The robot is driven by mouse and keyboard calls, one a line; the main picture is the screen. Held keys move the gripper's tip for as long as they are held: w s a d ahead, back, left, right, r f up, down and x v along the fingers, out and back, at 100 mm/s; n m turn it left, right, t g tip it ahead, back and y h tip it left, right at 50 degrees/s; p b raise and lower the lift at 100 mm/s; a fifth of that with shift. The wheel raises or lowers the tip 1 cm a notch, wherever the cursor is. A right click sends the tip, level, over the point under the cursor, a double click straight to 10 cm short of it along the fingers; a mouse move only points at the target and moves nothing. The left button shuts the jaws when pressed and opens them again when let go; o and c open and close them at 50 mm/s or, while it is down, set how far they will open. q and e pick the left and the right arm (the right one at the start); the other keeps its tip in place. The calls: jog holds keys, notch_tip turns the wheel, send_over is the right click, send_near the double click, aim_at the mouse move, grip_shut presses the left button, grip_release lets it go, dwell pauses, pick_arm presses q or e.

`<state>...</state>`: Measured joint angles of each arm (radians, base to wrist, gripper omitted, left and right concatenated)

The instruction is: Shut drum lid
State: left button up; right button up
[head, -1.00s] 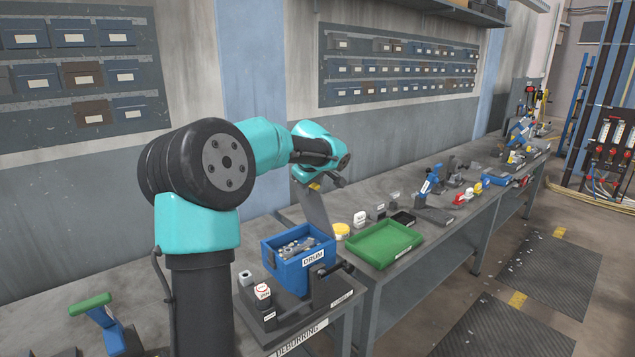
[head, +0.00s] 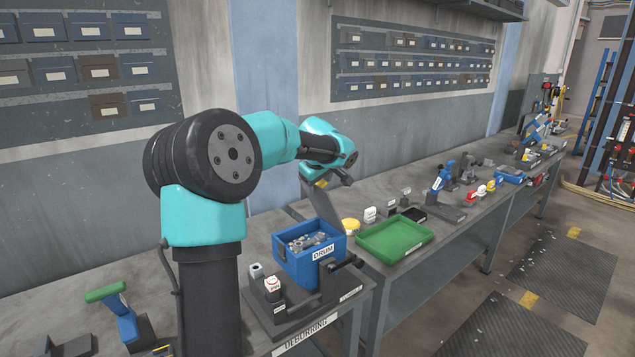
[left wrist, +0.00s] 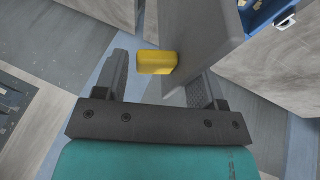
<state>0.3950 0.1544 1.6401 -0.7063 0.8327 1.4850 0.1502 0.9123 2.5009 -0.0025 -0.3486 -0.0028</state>
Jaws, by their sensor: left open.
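The blue drum (head: 323,262), labelled DRUM, stands on the deburring bench with several small grey metal parts inside. Its grey lid (head: 318,208) stands up, open, at the back of the drum. In the left wrist view, the lid (left wrist: 205,65) is a tall grey plate with a yellow block (left wrist: 157,62) on its face, and a corner of the drum (left wrist: 262,14) shows at the top right. My left gripper (left wrist: 160,72) is open, with the yellow block between or just beyond its fingers; contact cannot be told. The lid partly hides the right finger. My right gripper is not in view.
A green-handled blue tool (head: 106,292) stands at the left.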

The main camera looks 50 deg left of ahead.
pick_arm(q)
jog(key=v, duration=1.7)
jog(key=shift+r, duration=0.2)
